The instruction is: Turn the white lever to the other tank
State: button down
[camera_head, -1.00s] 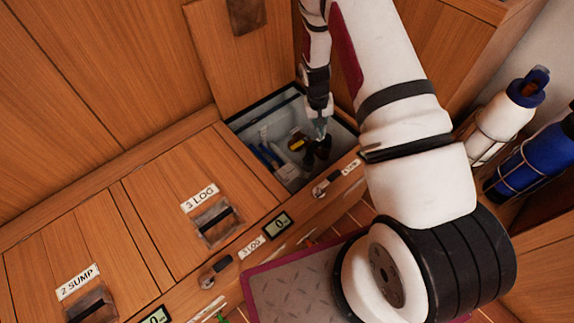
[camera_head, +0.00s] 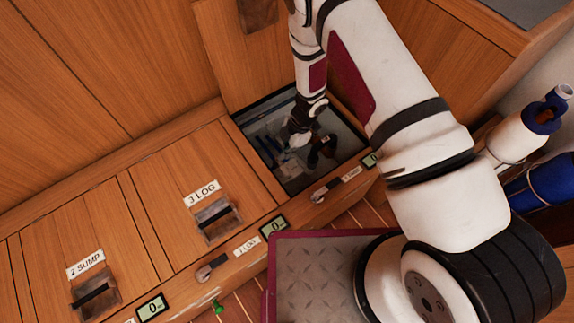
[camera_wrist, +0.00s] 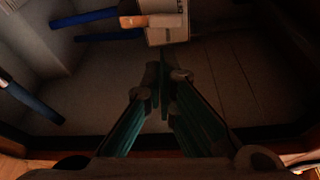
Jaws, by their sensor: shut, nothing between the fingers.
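In the wrist view a pale bar with an orange end (camera_wrist: 150,21), likely the white lever, lies across a light box with printed markings (camera_wrist: 168,36). Blue pipes (camera_wrist: 98,16) run to its left. My gripper (camera_wrist: 161,78) is shut and empty, its fingertips below the box in the picture and apart from the bar. In the head view my gripper is down inside the open locker (camera_head: 298,178), mostly dark and hard to make out. My arm and the shade hide much of the lever area, and which tank it points to cannot be told.
An open wooden lid (camera_head: 243,65) stands behind the locker. Black fittings (camera_head: 322,150) lie inside it. Closed lids labelled 3 LOG (camera_head: 202,193) and 2 SUMP (camera_head: 86,263) are to the left. Bottles (camera_head: 520,128) stand in holders at the right.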

aim_at(285, 172)
jog(key=shift+n, duration=0.3)
jog(key=b+x, duration=0.1)
jog(key=x, duration=0.2)
jog(key=b+x, duration=0.1)
jog(key=x, duration=0.2)
jog(key=s+b+x, duration=0.1)
jog(key=b+x, duration=0.1)
jog(key=x, duration=0.2)
jog(key=shift+d+n+g, duration=0.4)
jog(key=shift+d+n, duration=0.05)
jog(key=shift+n, duration=0.35)
jog(key=n, duration=0.1)
jog(key=d+n, duration=0.1)
jog(key=d+n+h, duration=0.1)
jog(key=shift+w+g, duration=0.25)
jog(key=shift+g, duration=0.15)
jog(key=n, duration=0.1)
jog(key=d+n, duration=0.1)
jog(key=n, duration=0.1)
jog(key=shift+w+h, duration=0.35)
jog(key=shift+h, duration=0.05)
jog(key=shift+w+d+n+g+h, duration=0.2)
jog(key=shift+w+d+n+h, duration=0.1)
jog(key=shift+n, duration=0.45)
jog(key=shift+w+d+n+g+h, duration=0.2)
jog(key=shift+w+d+n, duration=0.1)
jog(key=shift+n, duration=0.45)
jog(key=shift+d, duration=0.1)
